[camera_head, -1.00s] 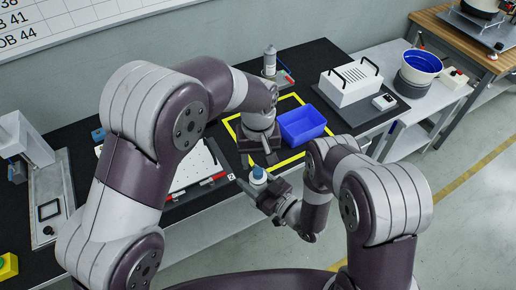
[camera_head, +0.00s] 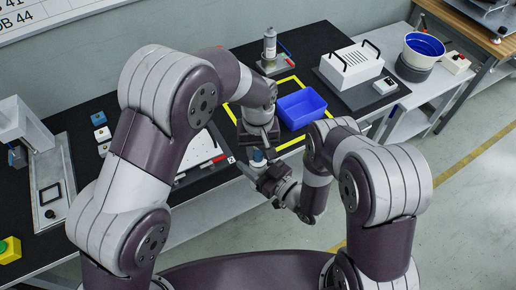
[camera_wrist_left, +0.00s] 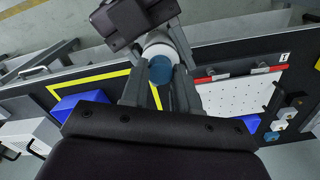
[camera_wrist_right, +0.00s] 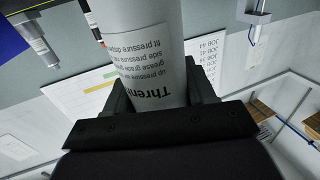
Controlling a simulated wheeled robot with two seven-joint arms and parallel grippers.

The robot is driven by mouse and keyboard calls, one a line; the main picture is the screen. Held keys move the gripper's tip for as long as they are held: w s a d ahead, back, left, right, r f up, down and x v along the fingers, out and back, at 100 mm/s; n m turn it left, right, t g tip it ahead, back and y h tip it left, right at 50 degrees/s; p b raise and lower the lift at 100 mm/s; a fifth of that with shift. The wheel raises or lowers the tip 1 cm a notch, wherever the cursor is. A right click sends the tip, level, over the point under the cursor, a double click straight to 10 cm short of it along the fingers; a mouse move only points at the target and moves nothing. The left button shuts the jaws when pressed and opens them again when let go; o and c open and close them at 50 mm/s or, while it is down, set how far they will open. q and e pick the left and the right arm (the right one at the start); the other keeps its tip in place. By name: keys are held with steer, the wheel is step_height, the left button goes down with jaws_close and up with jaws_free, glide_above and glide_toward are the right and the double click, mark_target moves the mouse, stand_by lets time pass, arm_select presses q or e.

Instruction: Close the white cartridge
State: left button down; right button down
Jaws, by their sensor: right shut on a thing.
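The white cartridge (camera_wrist_right: 145,45) carries a printed label and stands between the fingers of my right gripper (camera_wrist_right: 160,95), which is shut on it. In the head view the right gripper (camera_head: 270,180) holds it in front of the table's edge. A blue cap (camera_wrist_left: 160,70) is at the end of the cartridge's white body (camera_wrist_left: 160,47). My left gripper (camera_wrist_left: 162,92) has its two fingers spread on either side of the cap, open. In the head view the left gripper (camera_head: 256,146) is just above the cap (camera_head: 257,157), which is partly hidden.
A blue bin (camera_head: 302,108) stands within a yellow-taped square (camera_head: 290,83) on the black table. A grey bottle (camera_head: 270,46) stands behind it. A white perforated board (camera_head: 200,153) lies to the left. A white slotted box (camera_head: 351,64) stands to the right.

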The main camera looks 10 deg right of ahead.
arm_select(q)
steer(key=m, duration=0.8)
steer(key=c, duration=0.8)
jaws_free()
step_height(320, 180, up, 8)
steer(key=shift+f, duration=0.25)
